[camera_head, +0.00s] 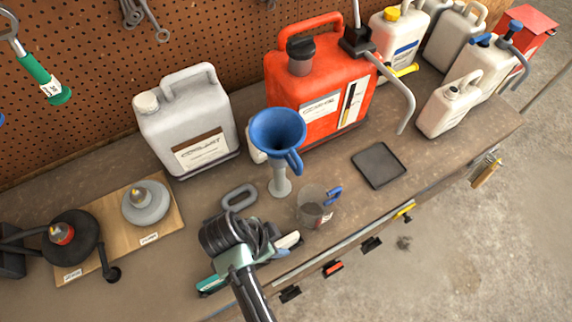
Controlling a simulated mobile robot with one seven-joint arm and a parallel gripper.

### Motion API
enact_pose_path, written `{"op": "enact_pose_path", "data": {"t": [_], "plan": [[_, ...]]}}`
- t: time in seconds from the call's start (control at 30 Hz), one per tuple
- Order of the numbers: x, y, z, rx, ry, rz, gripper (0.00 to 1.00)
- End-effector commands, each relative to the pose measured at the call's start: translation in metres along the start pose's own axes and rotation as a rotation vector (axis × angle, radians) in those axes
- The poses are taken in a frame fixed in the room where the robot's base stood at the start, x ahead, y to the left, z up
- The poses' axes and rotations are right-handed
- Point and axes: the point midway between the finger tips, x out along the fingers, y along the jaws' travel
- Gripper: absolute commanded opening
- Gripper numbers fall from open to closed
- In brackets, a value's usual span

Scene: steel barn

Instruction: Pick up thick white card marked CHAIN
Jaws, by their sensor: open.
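No card that I can read as CHAIN shows. Two small white cards with dark print lie on the wooden board (175,215) at the left: one card (72,275) by the dark round can, the other card (149,238) by the grey round can. Their print is too small to read. A pale flat piece (288,241) shows just right of my gripper, partly hidden; I cannot tell what it is. My gripper (238,238) is open over the bench's front part, right of the board. Its fingertips are largely hidden by its own body.
A grey coolant jug (190,120), red can (318,85) and several white jugs line the back. A blue funnel (277,130), a clear cup (311,207) and a grey ring (239,197) stand close to my gripper. A black tray (379,165) lies right.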

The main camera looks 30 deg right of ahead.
Motion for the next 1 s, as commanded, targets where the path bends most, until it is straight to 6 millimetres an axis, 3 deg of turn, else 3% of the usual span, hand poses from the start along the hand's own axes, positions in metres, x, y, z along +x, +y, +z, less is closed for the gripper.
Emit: {"op": "enact_pose_path", "data": {"t": [0.33,0.67,0.93,1.0], "plan": [[0.040,-0.003,-0.009,0.000,0.000,0.002,0.53],[0.045,-0.003,-0.009,0.000,0.000,-0.001,0.53],[0.045,-0.003,-0.009,-0.001,0.000,-0.001,0.04],[0.045,-0.003,-0.009,-0.001,0.000,-0.001,0.00]]}}
